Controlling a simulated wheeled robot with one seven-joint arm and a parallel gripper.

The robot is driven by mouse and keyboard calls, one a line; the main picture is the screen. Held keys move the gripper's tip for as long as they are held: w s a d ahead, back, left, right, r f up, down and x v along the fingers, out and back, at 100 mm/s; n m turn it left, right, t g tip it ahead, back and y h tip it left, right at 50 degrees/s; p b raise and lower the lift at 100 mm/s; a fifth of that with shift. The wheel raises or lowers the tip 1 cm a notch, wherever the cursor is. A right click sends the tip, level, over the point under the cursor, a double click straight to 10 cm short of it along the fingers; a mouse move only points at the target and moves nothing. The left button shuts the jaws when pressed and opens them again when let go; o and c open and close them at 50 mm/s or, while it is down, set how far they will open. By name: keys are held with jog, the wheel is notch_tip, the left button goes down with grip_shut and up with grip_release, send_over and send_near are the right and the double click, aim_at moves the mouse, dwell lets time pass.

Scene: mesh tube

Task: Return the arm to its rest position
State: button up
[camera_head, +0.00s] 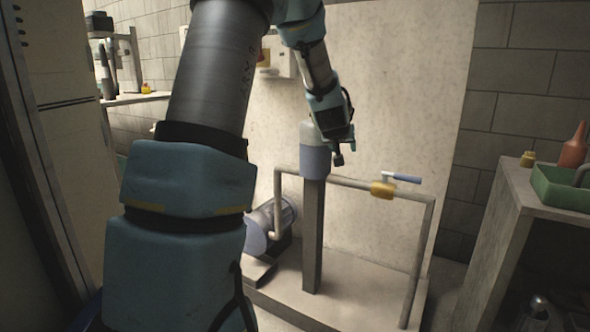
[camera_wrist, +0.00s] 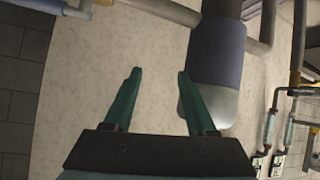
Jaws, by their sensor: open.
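My gripper (camera_head: 344,153) hangs at the end of my arm, just right of an upright cylinder in the head view. In the wrist view my gripper (camera_wrist: 160,74) has its two teal fingers apart, with nothing between them. The cylinder has a pale rounded cap (camera_head: 313,134) and a blue-grey sleeve (camera_head: 315,161), and stands on a square post. In the wrist view the blue-grey sleeve (camera_wrist: 217,52) and pale cap (camera_wrist: 212,104) appear upside down, beside and beyond the right finger. I cannot tell whether the finger touches it.
A pipe with a yellow valve (camera_head: 382,190) and blue handle (camera_head: 402,178) runs right of the post. A motor-like pump (camera_head: 270,224) sits low on the left.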

jog(key=s+a+f+n+g+y, duration=0.1)
jog(key=s+a+f+g, duration=0.25)
jog(key=s+a, duration=0.5)
jog(key=s+a+f+g+y, duration=0.1)
jog(key=s+a+f+g, duration=0.3)
jog(key=s, duration=0.8)
jog(key=s+a+f+n+g+y, duration=0.15)
jog(key=s+a+f, duration=0.25)
jog(key=s+a, duration=0.5)
notch_tip(320, 180, up, 29)
jog(key=d+m+p, duration=0.1)
jog(key=p, duration=2.8)
jog(key=shift+s+r, duration=0.15)
jog(key=shift+s, duration=0.15)
